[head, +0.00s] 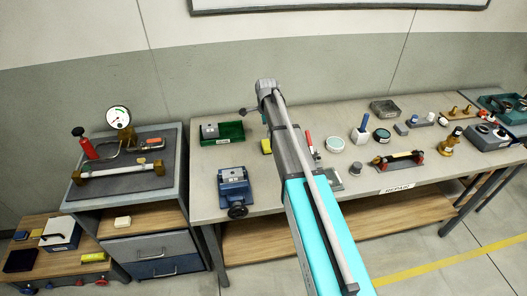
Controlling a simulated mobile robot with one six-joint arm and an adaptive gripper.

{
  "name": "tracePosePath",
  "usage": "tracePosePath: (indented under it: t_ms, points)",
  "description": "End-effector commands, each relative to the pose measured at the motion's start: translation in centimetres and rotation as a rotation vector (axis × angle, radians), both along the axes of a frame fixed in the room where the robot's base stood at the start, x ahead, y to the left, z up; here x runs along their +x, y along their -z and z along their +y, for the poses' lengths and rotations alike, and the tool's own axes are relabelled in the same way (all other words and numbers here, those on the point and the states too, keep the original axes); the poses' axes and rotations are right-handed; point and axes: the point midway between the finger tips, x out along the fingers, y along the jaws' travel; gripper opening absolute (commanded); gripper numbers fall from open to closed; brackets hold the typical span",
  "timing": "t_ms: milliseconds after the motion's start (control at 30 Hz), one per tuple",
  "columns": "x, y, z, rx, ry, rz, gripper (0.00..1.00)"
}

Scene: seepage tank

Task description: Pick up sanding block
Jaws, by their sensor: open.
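I cannot tell for certain which thing is the sanding block. A small yellow block (266,146) lies on the grey bench (225,181), just left of my arm and partly behind it. A small grey block (401,129) lies farther right on the bench. A cream block (123,222) sits on the wooden shelf of the left cabinet. A yellow piece (93,257) lies on the low wooden stand at bottom left. My arm reaches up across the middle of the bench. No gripper fingers can be made out, and nothing is seen held.
A green tray (234,131) and blue vise (234,189) stand left of my arm. Right are a white round tub (336,145), a blue holder (360,135), a pipe piece (398,159) and a brass valve (451,140).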

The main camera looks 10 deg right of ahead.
Motion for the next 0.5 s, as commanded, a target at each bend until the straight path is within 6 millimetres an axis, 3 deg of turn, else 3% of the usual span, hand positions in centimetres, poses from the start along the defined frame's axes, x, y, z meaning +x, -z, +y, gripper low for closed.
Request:
tracePosePath:
  t_ms: [500]
  points:
    - [0.0, 4.0, 0.0, 0.0, 0.0, 0.0, 1.0]
